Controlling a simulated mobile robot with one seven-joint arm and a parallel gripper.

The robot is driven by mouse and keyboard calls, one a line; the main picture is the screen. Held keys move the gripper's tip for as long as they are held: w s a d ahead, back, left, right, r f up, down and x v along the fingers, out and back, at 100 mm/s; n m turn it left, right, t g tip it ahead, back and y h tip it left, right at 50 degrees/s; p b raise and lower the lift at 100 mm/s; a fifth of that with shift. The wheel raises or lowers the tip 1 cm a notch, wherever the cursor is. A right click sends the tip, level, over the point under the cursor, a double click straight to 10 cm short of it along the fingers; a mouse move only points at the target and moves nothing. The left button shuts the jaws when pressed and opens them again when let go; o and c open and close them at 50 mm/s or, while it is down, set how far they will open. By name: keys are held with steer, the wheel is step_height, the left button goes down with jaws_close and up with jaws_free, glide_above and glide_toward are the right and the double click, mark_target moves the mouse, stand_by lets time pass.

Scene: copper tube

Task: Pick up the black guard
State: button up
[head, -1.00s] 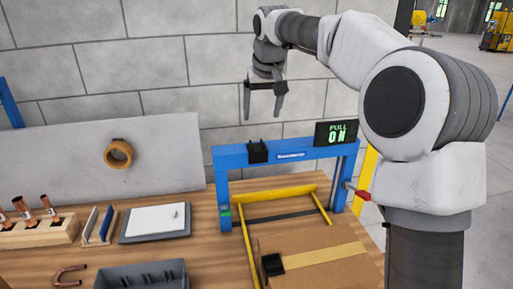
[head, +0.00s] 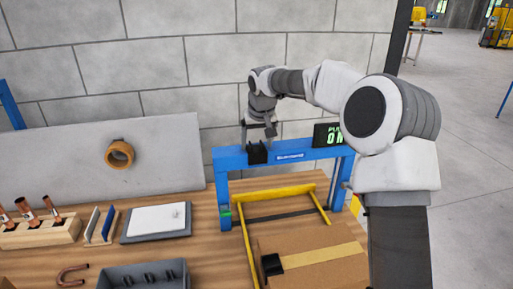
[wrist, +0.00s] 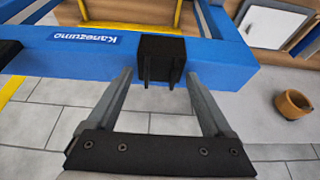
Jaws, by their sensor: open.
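The black guard (head: 257,153) is a small dark block on the top beam of the blue frame (head: 299,154). In the wrist view the black guard (wrist: 161,57) shows thin prongs on its near side. My gripper (head: 258,135) is open and empty, right at the guard in the head view. In the wrist view my gripper (wrist: 159,76) has its two fingers apart, one to each side of the guard, with gaps between. Whether the fingertips reach down beside it is hard to tell.
A black display (head: 327,135) stands on the beam, right of the guard. A yellow bar frame (head: 275,195) and a taped cardboard box (head: 310,270) are below. A grey block wall (head: 210,60) is close behind. An orange ring (head: 119,154) is on a grey panel.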

mark_target(257, 145)
jaws_close()
stand_by(0.4)
steer(key=shift+r, duration=0.15)
steer(key=shift+r+p, duration=0.55)
step_height(257, 145, up, 16)
steer(key=p, duration=0.3)
steer(key=shift+p, duration=0.3)
